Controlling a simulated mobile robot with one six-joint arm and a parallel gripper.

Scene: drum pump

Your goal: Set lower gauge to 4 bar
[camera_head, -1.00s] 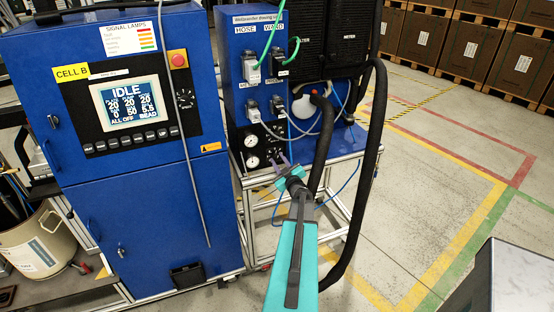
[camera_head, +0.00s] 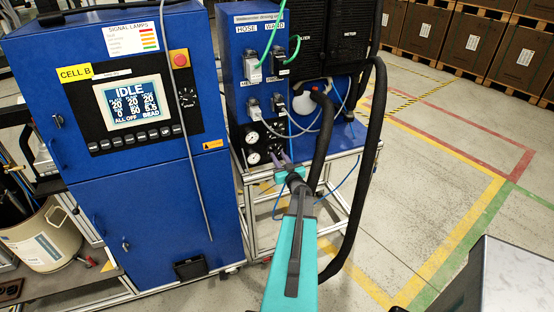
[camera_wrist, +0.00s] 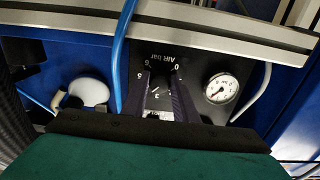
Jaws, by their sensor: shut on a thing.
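The lower gauge (camera_head: 253,158) is a small white round dial on the black panel of the blue pump unit. It also shows in the wrist view (camera_wrist: 221,88), where its needle is too small to read surely. My gripper (camera_head: 281,158) is at the panel just right of this gauge. In the wrist view its two dark fingers (camera_wrist: 160,98) are shut on a regulator knob (camera_wrist: 157,104), mostly hidden between them. Around the knob is a printed scale (camera_wrist: 165,62) marked "AIR bar", upside down in this view, with 0, 3, 5 and 6 legible.
The upper gauge (camera_head: 251,138) sits just above the lower one. A blue hose (camera_wrist: 120,50) passes close beside my fingers, and a metal rail (camera_wrist: 215,32) runs near the panel. A thick black hose (camera_head: 372,150) hangs right of my arm. The control cabinet (camera_head: 150,215) stands left.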

